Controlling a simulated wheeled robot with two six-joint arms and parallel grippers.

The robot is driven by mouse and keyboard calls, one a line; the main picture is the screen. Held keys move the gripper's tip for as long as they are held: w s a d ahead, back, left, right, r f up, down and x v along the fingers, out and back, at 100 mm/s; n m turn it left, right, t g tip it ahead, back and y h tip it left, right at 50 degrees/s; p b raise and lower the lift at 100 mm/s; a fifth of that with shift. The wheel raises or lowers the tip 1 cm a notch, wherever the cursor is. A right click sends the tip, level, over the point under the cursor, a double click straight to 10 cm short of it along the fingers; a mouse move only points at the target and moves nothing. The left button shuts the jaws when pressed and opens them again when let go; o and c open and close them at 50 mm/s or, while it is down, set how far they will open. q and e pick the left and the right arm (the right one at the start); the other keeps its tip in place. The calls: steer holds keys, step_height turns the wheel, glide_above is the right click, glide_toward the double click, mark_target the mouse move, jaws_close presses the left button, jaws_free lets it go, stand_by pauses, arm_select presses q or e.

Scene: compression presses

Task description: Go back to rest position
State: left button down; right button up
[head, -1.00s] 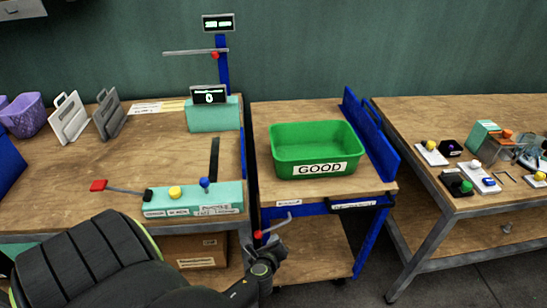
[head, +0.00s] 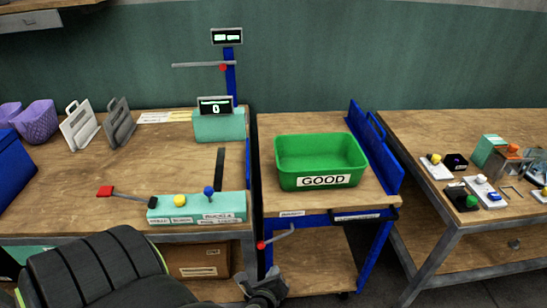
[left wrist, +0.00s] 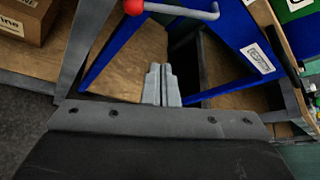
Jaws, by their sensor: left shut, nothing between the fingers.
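My left arm comes in from the lower left of the head view, with its dark forearm in the bottom left corner. My left gripper (head: 265,285) is at the bottom edge, low in front of the gap between the left bench and the cart. In the left wrist view its two grey fingers (left wrist: 162,84) are together with nothing between them. It touches nothing that I can make out. A lever with a red ball (head: 262,245) is just above it in the head view. My right gripper is not in view.
A green bin (head: 321,160) labelled GOOD stands on the blue cart (head: 375,150). The left bench holds a teal press with a control box (head: 196,207) and a red-tipped lever (head: 105,191). A right bench (head: 430,130) carries small devices. A cardboard box (head: 198,260) sits under the left bench.

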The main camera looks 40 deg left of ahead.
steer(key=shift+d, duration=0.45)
arm_select(q)
steer(key=s+d+f+n+g+h, duration=0.1)
steer(key=s+f+n+g+h, duration=0.15)
steer(key=s+f+n, duration=0.55)
steer(key=s+d+f+n+g+h, duration=0.1)
steer(key=s+d+f+n+g, duration=0.3)
steer(key=f, duration=0.8)
steer(key=s+f+n+g, duration=0.1)
steer(key=s+f+n, duration=0.2)
steer(key=s, duration=0.3)
steer(key=s+a+f+n+g+h, duration=0.1)
steer(key=s+f+n, duration=0.2)
steer(key=s, duration=0.3)
steer(key=s+f+n+g+h, duration=0.1)
steer(key=s+f+n, duration=0.2)
steer(key=s, duration=0.3)
steer(key=shift+s+a+f+n, duration=0.2)
steer(key=shift+s+n, duration=0.15)
steer(key=shift+n, duration=0.45)
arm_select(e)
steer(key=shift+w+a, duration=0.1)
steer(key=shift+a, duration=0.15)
